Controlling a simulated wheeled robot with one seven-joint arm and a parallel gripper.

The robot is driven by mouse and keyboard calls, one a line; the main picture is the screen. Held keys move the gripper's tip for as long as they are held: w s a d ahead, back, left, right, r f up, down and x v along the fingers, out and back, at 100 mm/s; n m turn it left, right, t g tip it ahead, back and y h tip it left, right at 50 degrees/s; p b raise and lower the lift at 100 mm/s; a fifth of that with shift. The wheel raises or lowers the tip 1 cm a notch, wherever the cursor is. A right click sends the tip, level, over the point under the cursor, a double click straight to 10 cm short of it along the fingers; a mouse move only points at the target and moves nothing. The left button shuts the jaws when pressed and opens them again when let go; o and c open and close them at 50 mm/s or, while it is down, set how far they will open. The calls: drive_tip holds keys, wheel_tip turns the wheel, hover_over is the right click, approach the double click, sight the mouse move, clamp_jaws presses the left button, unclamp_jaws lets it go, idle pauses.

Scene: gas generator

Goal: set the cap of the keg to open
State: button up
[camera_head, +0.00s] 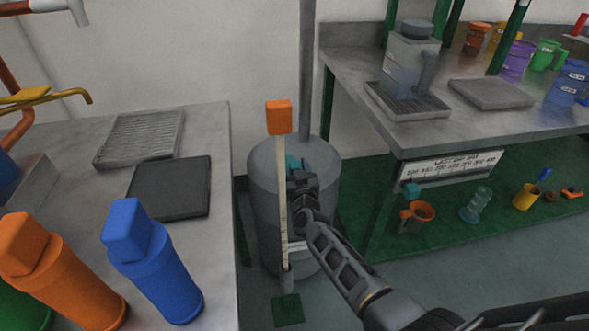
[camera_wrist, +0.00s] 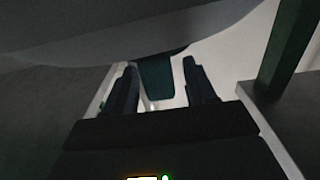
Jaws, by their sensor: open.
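The keg (camera_head: 263,210) is a grey upright cylinder standing on the floor between two worktops. A small teal piece (camera_head: 293,163) shows at its top, partly hidden behind my gripper (camera_head: 299,180); it looks like the cap. In the wrist view a dark teal block (camera_wrist: 157,78) sits between the two spread fingers of my gripper (camera_wrist: 160,88). My gripper is open around it; I cannot tell whether the fingers touch it. Whether the cap is set open or closed cannot be made out.
A pale upright pole with an orange block (camera_head: 279,117) on top stands in front of the keg. A grey vertical pipe (camera_head: 307,70) rises behind it. Worktops stand left (camera_head: 215,130) and right (camera_head: 345,55). Orange and blue bottles (camera_head: 150,260) stand near left.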

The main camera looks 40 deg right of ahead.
clamp_jaws()
idle(0.4)
